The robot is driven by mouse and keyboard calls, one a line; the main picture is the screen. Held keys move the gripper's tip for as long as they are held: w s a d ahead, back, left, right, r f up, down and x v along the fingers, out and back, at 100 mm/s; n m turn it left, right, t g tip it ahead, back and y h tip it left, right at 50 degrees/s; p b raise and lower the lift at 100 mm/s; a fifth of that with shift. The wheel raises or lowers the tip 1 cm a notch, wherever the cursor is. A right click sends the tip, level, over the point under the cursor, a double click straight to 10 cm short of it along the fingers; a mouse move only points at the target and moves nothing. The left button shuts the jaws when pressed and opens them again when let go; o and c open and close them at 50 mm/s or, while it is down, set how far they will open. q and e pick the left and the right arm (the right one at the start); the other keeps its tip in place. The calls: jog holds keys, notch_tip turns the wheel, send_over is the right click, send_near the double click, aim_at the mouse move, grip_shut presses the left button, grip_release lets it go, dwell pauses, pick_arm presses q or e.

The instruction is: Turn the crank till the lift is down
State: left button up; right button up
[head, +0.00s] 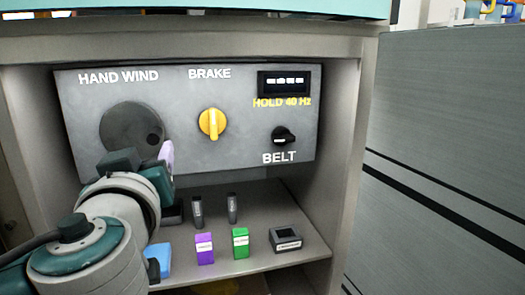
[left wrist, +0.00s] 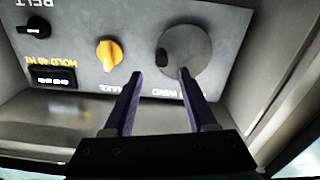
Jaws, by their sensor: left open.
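The crank is a round dark grey disc (head: 132,130) under the label HAND WIND on a grey panel, with a small dark knob (head: 153,139) near its right edge. It also shows upside down in the left wrist view (left wrist: 193,45), with the knob (left wrist: 164,62) towards its left edge. My left gripper (left wrist: 160,74) is open, its purple fingers pointing at the panel. In that view the knob lies between the two fingertips and a little beyond them; contact cannot be told. In the head view, my arm covers the disc's lower edge. I cannot identify the lift. My right gripper is not in view.
Right of the crank are a yellow BRAKE knob (head: 212,124), a display (head: 284,84) reading HOLD 40 Hz below, and a black BELT switch (head: 284,136). Below, a shelf (head: 262,212) holds a purple box (head: 204,248), a green box (head: 240,243) and other small items. Cabinet walls flank the panel.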

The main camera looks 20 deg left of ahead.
aim_at(152, 142)
pick_arm(q)
jog(key=shift+w+a+r, duration=0.1)
jog(key=shift+w+a, duration=0.1)
jog(key=shift+w, duration=0.25)
jog(key=b+x, duration=0.1)
jog(key=x, duration=0.7)
jog(key=shift+w+a, duration=0.2)
jog(key=shift+a, duration=0.1)
jog(key=shift+c, duration=0.2)
grip_shut()
